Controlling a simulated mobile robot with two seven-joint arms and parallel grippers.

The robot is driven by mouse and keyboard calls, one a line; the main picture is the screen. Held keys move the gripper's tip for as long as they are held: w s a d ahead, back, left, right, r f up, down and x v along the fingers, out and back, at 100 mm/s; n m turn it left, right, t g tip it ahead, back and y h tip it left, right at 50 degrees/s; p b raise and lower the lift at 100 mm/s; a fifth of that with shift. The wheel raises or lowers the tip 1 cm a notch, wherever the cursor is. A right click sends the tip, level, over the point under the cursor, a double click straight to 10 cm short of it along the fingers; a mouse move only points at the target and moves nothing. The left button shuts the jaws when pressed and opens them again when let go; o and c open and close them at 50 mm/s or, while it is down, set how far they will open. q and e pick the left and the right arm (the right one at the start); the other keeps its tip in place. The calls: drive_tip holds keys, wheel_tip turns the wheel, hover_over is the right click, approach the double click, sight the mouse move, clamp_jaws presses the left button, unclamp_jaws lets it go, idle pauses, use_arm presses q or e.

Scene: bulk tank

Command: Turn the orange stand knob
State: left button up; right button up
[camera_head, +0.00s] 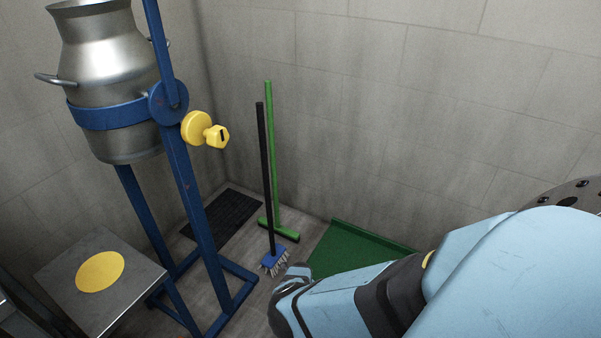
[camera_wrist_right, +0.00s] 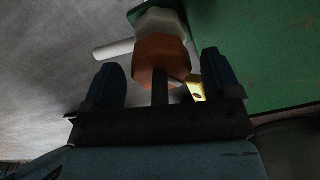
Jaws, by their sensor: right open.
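The orange knob (camera_wrist_right: 160,57) shows in the right wrist view, with a pale faceted part (camera_wrist_right: 160,20) just beyond it. My right gripper (camera_wrist_right: 163,76) is open, with one dark blue finger on each side of the knob. Gaps show between the knob and both fingers; whether the knob is fully between the tips I cannot tell. In the head view my right arm comes in from the lower right; its gripper and the orange knob do not show there. The stand there is blue and carries a yellow knob (camera_head: 206,130). My left gripper is not in view.
A metal milk can (camera_head: 105,75) hangs in the blue stand (camera_head: 190,190). A metal stool (camera_head: 70,268) with a yellow disc stands at left. A green broom (camera_head: 273,150) and a black-handled brush (camera_head: 264,180) lean near the wall. A pale rod (camera_wrist_right: 113,50) and yellow piece (camera_wrist_right: 196,90) flank the orange knob.

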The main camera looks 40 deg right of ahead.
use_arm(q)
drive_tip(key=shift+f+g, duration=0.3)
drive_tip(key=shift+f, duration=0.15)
use_arm(e)
drive_tip(key=shift+f, duration=0.45)
drive_tip(key=c, duration=0.9)
drive_tip(key=shift+s+r+n+p, duration=0.1)
drive_tip(key=shift+r+n+p, duration=0.05)
drive_tip(key=shift+n+p, duration=0.4)
drive_tip(key=n+p, duration=0.2)
drive_tip(key=n, duration=0.1)
drive_tip(key=n+p, duration=0.1)
drive_tip(key=n, duration=0.1)
drive_tip(key=shift+n+p, duration=0.3)
drive_tip(key=shift+n, duration=0.05)
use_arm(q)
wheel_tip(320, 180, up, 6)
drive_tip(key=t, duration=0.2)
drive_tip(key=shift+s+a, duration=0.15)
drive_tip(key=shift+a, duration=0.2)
use_arm(e)
drive_tip(key=shift+n, duration=1.1)
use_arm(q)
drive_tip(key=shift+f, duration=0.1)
use_arm(e)
drive_tip(key=shift+f+n, duration=0.2)
drive_tip(key=shift+n, duration=0.9)
drive_tip(key=shift+n, duration=1.3)
